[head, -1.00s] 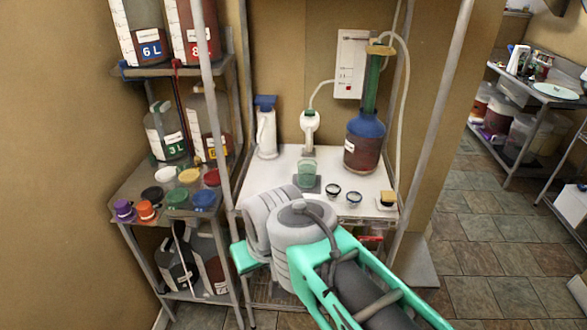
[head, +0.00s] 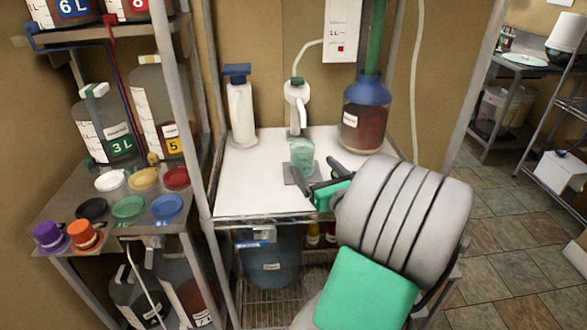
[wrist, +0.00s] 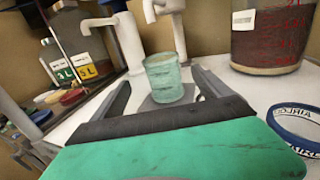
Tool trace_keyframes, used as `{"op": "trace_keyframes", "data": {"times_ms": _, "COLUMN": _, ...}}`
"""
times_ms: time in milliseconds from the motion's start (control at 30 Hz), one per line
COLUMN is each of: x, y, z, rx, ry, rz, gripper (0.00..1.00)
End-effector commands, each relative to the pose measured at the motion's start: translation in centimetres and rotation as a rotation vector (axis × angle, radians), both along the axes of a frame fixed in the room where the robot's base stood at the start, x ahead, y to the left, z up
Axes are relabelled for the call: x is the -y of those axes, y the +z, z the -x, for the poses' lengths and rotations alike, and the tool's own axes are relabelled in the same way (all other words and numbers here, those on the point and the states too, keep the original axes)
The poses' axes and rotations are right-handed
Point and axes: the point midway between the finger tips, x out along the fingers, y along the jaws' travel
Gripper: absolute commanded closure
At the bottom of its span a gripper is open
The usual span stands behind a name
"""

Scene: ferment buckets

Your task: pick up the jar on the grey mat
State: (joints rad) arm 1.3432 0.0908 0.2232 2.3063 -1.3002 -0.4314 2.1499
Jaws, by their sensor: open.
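The jar is a small, pale green, see-through cylinder (head: 300,157). It stands upright on the grey mat (head: 290,175) on the white shelf top, below the white spout. In the wrist view the jar (wrist: 164,78) stands ahead of my gripper, between the lines of its two fingers, with the mat (wrist: 151,104) under it. My gripper (head: 318,183) is open, just in front and to the right of the jar in the head view; its fingertips also show in the wrist view (wrist: 160,82). I cannot tell whether the tips reach beside the jar.
A blue-topped bottle of dark red liquid (head: 364,125) stands right of the jar. A white pump bottle (head: 240,115) stands to the left. A blue-rimmed ring (wrist: 295,130) lies close by my gripper on the right. Coloured lids (head: 128,208) cover the left rack's shelf.

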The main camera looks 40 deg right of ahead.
Motion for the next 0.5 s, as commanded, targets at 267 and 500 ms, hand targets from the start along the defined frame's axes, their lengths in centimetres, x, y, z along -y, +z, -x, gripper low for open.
{"op": "trace_keyframes", "data": {"times_ms": 267, "x": 1.5, "y": 0.3, "z": -5.1, "rx": 0.005, "ry": 0.000, "rz": -0.005, "gripper": 0.12}}
{"op": "trace_keyframes", "data": {"times_ms": 500, "x": 2.4, "y": 0.5, "z": -8.3, "rx": 0.004, "ry": 0.004, "rz": -0.003, "gripper": 0.12}}
